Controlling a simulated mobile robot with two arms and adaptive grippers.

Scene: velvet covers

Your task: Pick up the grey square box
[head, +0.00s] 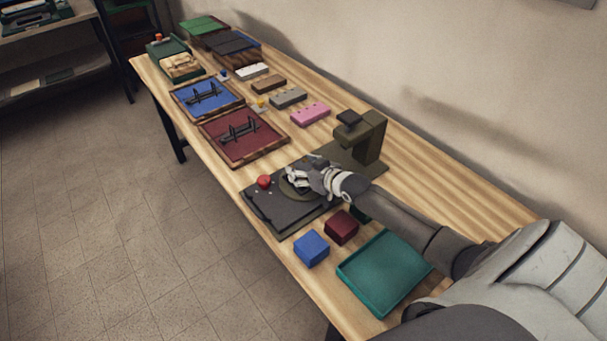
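I cannot clearly make out a grey square box. A grey oblong block (288,97) lies on the table among similar blocks, well beyond my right gripper. My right gripper (294,178) is low over the round plate of a dark machine (290,212), beside its red knob (264,181). The fingers are too small to tell whether they are open or shut, or whether they hold anything. My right arm hides part of the table behind it. My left gripper is not in view.
A blue cube (311,248), a dark red cube (341,227) and an empty teal tray (385,271) lie near my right arm. The machine's upright head (369,136) stands behind the gripper. Red (243,153) and blue (207,108) framed trays lie farther off.

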